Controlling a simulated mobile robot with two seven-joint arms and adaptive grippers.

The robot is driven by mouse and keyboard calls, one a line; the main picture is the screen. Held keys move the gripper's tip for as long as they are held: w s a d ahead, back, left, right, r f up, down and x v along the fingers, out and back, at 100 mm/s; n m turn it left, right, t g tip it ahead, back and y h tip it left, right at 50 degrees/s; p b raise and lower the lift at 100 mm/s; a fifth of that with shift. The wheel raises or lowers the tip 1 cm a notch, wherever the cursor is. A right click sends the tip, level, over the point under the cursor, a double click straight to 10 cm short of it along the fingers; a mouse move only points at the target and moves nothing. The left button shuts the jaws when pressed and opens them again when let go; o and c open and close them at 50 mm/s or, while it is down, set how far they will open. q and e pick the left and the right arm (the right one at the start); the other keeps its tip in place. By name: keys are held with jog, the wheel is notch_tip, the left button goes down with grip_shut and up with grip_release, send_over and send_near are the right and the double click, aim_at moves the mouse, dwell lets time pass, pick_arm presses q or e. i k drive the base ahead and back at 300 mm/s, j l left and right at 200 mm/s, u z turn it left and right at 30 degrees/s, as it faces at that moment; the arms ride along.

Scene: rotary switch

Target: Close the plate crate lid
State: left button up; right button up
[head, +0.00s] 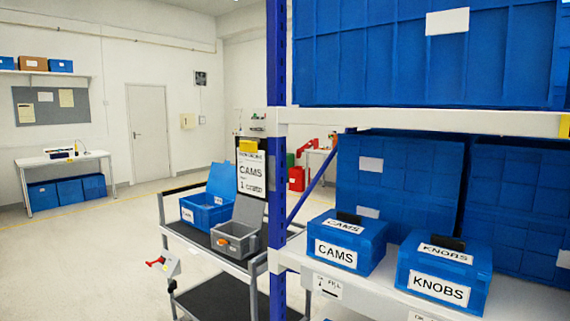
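A blue crate (207,215) stands on the cart's top shelf, left of the blue rack post. Its lid (221,181) is raised, standing up at the back. A white label (187,214) on its front is too small to read surely. A grey crate (232,240) stands in front and to the right of it, its grey lid (248,214) also raised. I cannot confirm from the labels which of them is the plate crate. Neither of my grippers is in view.
The cart (208,257) stands beside the blue rack post (277,150). The rack shelf (378,290) holds closed blue boxes labelled CAMS (345,249) and KNOBS (444,274). A red-handled fitting (156,263) sticks out at the cart's left. The floor (80,265) to the left is clear.

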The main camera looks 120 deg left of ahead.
aim_at(222, 180)
jog(key=u, duration=4.75)
jog(key=i+u, duration=0.3)
jog(key=i, duration=2.45)
jog(key=i+z, duration=0.15)
jog(key=z, duration=0.3)
jog(key=i+j+z, duration=0.1)
jog(key=z, duration=0.4)
jog(key=i+j+z, duration=0.1)
jog(key=z, duration=0.35)
